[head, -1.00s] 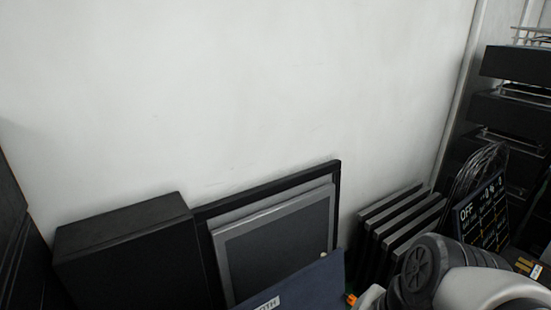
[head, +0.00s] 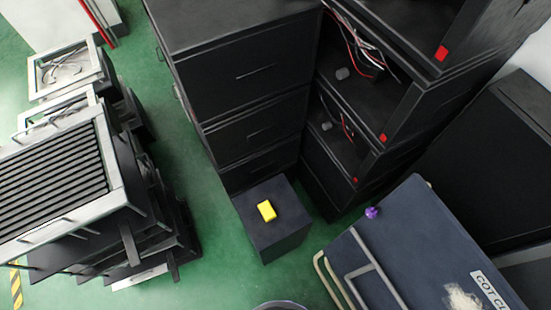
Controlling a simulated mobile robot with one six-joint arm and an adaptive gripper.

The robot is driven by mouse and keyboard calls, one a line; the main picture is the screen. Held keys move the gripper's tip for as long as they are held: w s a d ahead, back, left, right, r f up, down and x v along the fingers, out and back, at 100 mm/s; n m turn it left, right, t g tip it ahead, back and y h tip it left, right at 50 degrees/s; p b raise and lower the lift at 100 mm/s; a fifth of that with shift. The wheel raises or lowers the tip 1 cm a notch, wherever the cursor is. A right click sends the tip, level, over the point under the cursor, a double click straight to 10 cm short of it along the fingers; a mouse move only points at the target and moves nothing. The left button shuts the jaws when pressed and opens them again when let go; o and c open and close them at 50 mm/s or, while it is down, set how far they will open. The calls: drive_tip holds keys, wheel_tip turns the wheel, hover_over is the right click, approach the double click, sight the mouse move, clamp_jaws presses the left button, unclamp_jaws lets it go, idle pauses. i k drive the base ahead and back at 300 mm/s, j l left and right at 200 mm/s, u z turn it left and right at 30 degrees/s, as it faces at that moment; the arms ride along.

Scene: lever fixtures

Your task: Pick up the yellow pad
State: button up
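The yellow pad (head: 266,210) is a small bright block. It lies on top of a low dark box (head: 285,237) near the middle of the head view. The box stands on the green floor in front of a tall black cabinet. Nothing touches the pad from above. My gripper is not in view in the head frame.
The black drawer cabinet (head: 245,75) stands behind the box. Open shelves with red and white wires (head: 365,50) are at its right. Stacked slatted units (head: 60,185) stand left. Green floor (head: 215,230) is free between.

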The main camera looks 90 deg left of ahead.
sight(265, 208)
drive_tip(key=u, duration=3.2)
drive_tip(key=z, duration=2.1)
drive_tip(key=u, duration=2.1)
drive_tip(key=i+l+u, duration=0.1)
drive_tip(key=u, duration=0.65)
